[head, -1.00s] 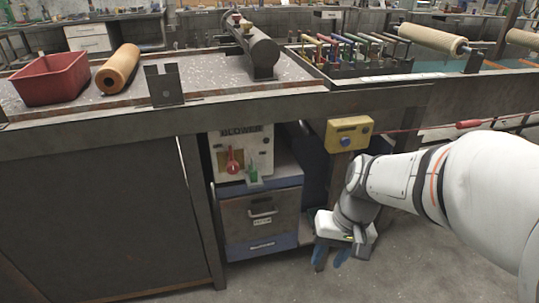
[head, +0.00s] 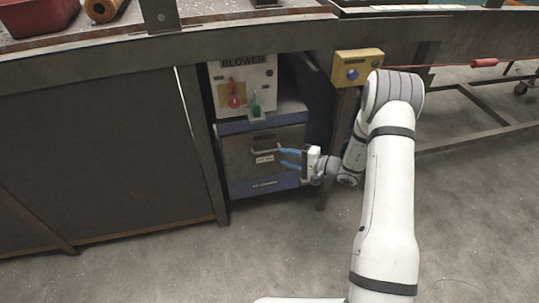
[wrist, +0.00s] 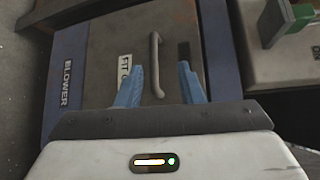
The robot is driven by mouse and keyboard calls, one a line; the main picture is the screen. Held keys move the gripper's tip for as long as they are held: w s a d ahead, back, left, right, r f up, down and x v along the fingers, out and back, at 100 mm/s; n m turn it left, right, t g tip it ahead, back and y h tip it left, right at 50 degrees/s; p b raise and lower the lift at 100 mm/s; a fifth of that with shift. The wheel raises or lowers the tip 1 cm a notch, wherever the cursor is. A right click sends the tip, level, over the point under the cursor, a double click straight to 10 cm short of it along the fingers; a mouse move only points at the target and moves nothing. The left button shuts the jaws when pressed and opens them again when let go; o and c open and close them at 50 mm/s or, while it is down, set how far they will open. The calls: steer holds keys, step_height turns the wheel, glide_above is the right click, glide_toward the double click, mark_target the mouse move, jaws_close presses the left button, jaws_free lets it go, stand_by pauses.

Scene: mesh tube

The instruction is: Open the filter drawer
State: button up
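The filter drawer (head: 250,164) is a dark grey-brown front with a pale bar handle (head: 268,150) and a small white label, set low in the blue blower cabinet under the bench. It looks shut. My gripper (head: 287,158) is at the right part of the drawer front, its blue fingers pointing left toward the handle. In the wrist view the two blue fingers (wrist: 158,85) are spread wide, with the handle (wrist: 156,65) between and slightly beyond their tips. They do not appear to touch it. The drawer front (wrist: 105,45) fills much of that view.
Above the drawer is the white blower panel (head: 245,80) with a red lever (head: 234,96) and a green switch (head: 256,108). A yellow box (head: 357,68) with a blue button hangs at the right. A bench leg (head: 202,145) stands left of the cabinet. The floor in front is clear.

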mark_target(268, 153)
steer(key=w+a+f+t+b, duration=0.1)
steer(key=w+a+f+b, duration=0.1)
steer(key=w+a, duration=0.2)
steer(key=shift+w+a+f+m, duration=0.3)
steer(key=shift+w+a+f, duration=0.1)
steer(key=shift+a, duration=0.65)
steer(key=shift+c, duration=0.4)
jaws_close()
steer(key=shift+s, duration=0.1)
steer(key=shift+a, duration=0.15)
steer(key=shift+s, duration=0.1)
